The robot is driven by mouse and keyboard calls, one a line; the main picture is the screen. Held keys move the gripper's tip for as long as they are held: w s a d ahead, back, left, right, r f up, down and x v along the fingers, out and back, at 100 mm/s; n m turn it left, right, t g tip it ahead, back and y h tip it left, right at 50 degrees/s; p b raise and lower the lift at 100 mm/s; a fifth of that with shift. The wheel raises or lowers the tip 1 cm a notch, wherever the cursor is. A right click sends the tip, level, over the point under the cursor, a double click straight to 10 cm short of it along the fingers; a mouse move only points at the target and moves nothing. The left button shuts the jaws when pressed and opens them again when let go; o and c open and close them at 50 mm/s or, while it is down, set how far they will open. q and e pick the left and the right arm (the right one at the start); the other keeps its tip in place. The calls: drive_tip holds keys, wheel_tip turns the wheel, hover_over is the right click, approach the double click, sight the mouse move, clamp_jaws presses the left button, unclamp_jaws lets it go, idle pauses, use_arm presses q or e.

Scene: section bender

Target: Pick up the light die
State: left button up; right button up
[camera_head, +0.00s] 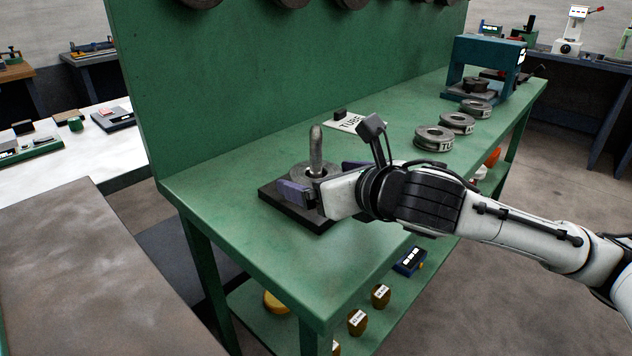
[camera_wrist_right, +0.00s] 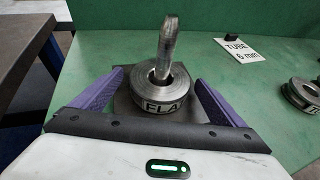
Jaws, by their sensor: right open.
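A grey ring-shaped die (camera_head: 302,172) sits around an upright metal post (camera_head: 316,148) on a dark square base plate (camera_head: 297,216) at the bench's near end. In the right wrist view, this die (camera_wrist_right: 163,100) has a label starting "FLA". My right gripper (camera_wrist_right: 160,84) is open, its purple fingers on either side of the die. No contact is clear. In the head view, my right gripper (camera_head: 322,180) hides part of the die and plate. Which die is the light one, I cannot tell. My left gripper is not in view.
Several labelled dies (camera_head: 435,138) lie in a row along the green bench (camera_head: 232,200) toward a blue-green press frame (camera_head: 487,58). A lower shelf holds small labelled items (camera_head: 381,296).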

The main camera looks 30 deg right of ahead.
drive_tip(key=c, duration=1.4)
drive_tip(key=shift+r, duration=0.1)
drive_tip(key=shift+c, duration=0.4)
